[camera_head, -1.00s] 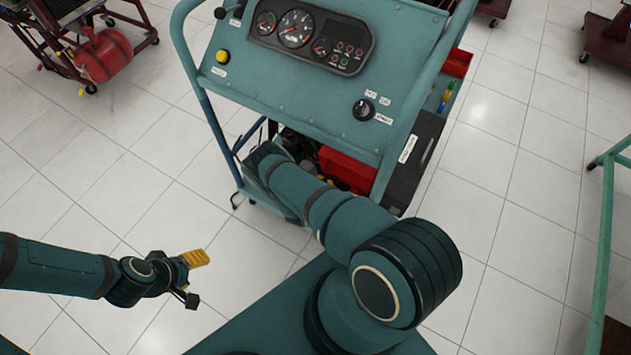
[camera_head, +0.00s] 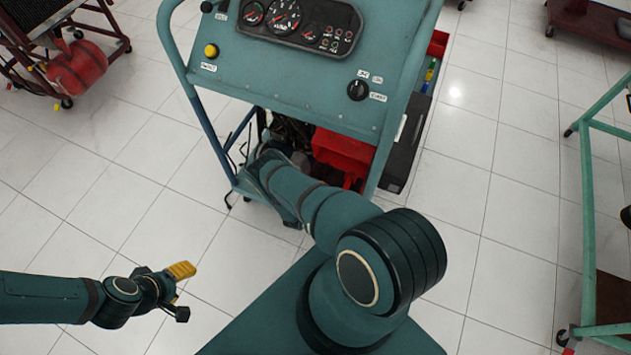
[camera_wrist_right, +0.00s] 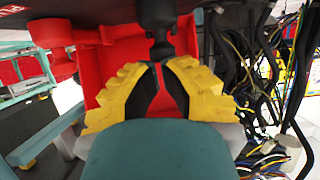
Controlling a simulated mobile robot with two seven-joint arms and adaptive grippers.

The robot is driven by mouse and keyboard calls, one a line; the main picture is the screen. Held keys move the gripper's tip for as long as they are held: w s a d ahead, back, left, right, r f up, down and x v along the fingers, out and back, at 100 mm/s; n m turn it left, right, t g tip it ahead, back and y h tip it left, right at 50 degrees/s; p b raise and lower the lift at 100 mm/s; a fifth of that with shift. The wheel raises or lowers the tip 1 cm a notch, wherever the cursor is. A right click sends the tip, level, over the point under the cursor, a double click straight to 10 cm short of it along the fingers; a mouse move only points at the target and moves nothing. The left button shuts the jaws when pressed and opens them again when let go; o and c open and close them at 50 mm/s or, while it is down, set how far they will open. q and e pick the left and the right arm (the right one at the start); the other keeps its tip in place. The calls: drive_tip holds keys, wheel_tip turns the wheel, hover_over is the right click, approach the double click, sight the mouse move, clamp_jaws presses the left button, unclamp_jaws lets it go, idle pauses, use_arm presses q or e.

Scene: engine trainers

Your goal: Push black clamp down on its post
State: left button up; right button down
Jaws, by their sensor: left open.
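In the right wrist view, a black part (camera_wrist_right: 157,14) with a narrow neck and wider lower end hangs at top centre. It looks like the black clamp and its post, but I cannot tell where one ends and the other begins. My right gripper (camera_wrist_right: 160,68) has yellow fingers with dark inner pads. The fingers are apart, with red showing between them, just below the black part in the picture. In the head view the right gripper and clamp are hidden inside the trainer. My left gripper (camera_head: 182,283) is open and empty over the floor at lower left.
The teal engine trainer (camera_head: 270,75) with its gauge panel stands ahead. A red box-like part (camera_head: 343,152) is inside it, also behind my right fingers (camera_wrist_right: 118,62). Loose cables (camera_wrist_right: 285,90) crowd the wrist view's right side. A green frame (camera_head: 588,220) stands at right.

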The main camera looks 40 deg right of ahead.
drive_tip(key=shift+a+f, duration=0.15)
drive_tip(key=shift+f, duration=0.25)
drive_tip(key=shift+s+a+f, duration=0.1)
idle(0.3)
